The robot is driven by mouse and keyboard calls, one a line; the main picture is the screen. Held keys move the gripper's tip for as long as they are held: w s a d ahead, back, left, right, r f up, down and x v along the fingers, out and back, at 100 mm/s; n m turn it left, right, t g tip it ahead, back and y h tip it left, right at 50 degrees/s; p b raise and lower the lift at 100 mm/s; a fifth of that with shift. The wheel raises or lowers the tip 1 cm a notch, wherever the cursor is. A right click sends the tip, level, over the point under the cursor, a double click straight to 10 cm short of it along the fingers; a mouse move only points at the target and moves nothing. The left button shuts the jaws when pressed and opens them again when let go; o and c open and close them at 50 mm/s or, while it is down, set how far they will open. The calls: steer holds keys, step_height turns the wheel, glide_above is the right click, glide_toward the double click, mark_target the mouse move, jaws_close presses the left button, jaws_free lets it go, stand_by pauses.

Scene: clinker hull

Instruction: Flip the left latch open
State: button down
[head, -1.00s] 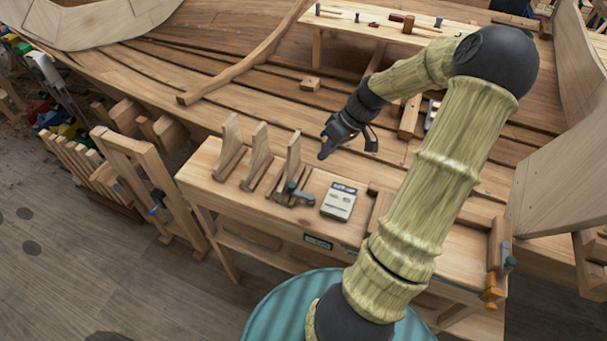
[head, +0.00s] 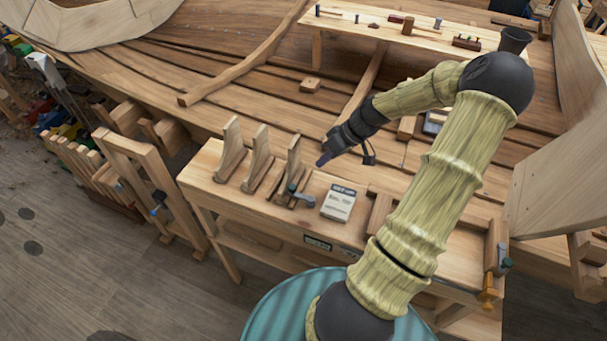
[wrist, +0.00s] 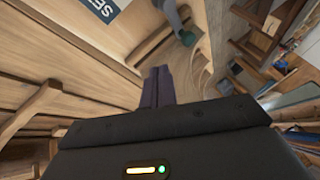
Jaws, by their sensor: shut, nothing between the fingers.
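A grey-green latch with a dark knob (head: 302,198) sits on the workbench (head: 225,183), at the foot of the rightmost of three upright wooden pieces. A similar grey-green part (wrist: 176,18) shows at the top of the wrist view, beyond the fingertips. My gripper (head: 324,160) is shut and empty, above the bench and just up and right of the latch, apparently apart from it. Its dark fingers (wrist: 157,86) are together in the wrist view. A second fitting with a green knob (head: 506,263) is at the bench's right end.
The three upright wooden pieces (head: 262,155) stand close to the left of my gripper. A white and dark card (head: 339,203) lies right of the latch. Wooden blocks (head: 380,212) are farther right. The plank hull (head: 245,105) lies behind, with a tool shelf (head: 400,25) at the back.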

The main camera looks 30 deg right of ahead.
mark_target(301, 194)
steer(key=p+x, duration=0.1)
steer(key=x, duration=0.3)
steer(key=shift+a+f+p, duration=0.2)
steer(key=shift+a+p, duration=0.05)
steer(key=shift+p, duration=0.05)
steer(key=a+p, duration=0.2)
steer(key=a, duration=0.1)
steer(key=shift+s+a+f, duration=0.15)
steer(key=shift+s+f, duration=0.1)
steer(key=shift+f, duration=0.1)
steer(key=shift+a+f, duration=0.2)
steer(key=shift+a, duration=0.05)
